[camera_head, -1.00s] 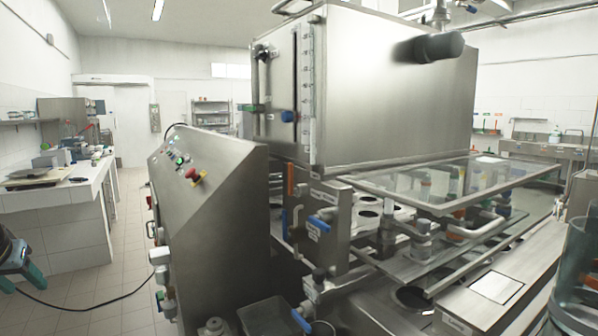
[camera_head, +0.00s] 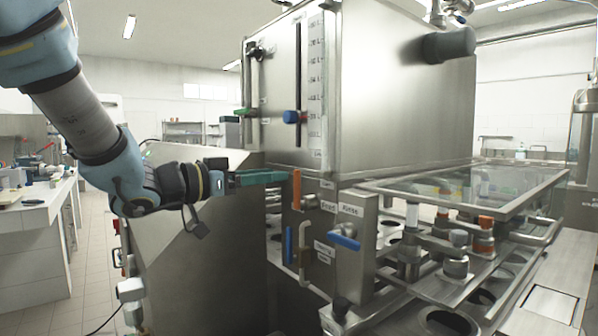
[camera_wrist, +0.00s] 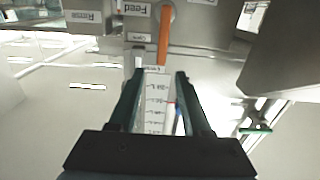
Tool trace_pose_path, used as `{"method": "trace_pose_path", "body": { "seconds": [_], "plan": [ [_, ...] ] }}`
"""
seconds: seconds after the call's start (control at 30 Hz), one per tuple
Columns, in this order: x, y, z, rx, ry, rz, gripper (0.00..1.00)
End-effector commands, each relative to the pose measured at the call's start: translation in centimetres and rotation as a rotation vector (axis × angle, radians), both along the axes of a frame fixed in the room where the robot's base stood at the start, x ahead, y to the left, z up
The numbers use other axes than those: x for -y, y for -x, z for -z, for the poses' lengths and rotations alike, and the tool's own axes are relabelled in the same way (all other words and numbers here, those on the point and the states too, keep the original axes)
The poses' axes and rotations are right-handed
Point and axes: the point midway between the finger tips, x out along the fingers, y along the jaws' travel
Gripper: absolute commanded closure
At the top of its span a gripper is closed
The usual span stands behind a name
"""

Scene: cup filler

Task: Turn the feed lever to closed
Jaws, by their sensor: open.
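The feed lever (camera_head: 296,190) is an orange handle on the steel valve panel, beside the Feed label (camera_head: 328,205). It stands upright, with its pivot at the lower end. In the wrist view the lever (camera_wrist: 164,38) extends from its pivot at the top edge toward the gap between my fingers. My gripper (camera_head: 285,176) is open, its green fingers pointing right at the lever's upper part. In the wrist view my gripper (camera_wrist: 160,76) has nothing clamped between its fingers; the lever's end lies just beyond the fingertips. Contact cannot be told.
A blue rinse lever (camera_head: 343,241) is to the right and below. A blue handle (camera_head: 289,245) hangs below the feed lever. A glass cover (camera_head: 470,190) juts out at right.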

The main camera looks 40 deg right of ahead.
Motion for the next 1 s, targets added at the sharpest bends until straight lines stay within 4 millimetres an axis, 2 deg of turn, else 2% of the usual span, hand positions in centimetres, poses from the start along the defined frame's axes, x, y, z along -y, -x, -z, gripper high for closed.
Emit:
{"method": "trace_pose_path", "body": {
  "seconds": [0.2, 0.4, 0.57, 0.83, 1.0],
  "plan": [
    [4.2, 0.3, -0.2, -0.001, -0.001, 0.002, 0.51],
    [6.7, 0.3, -0.1, -0.001, 0.0, -0.001, 0.51],
    [7.5, 0.4, -0.1, 0.001, 0.0, -0.002, 0.51],
    [7.5, 0.4, 0.0, 0.001, 0.0, -0.003, 0.52],
    [7.5, 0.4, 0.0, 0.001, 0.0, -0.003, 0.72]
  ]
}}
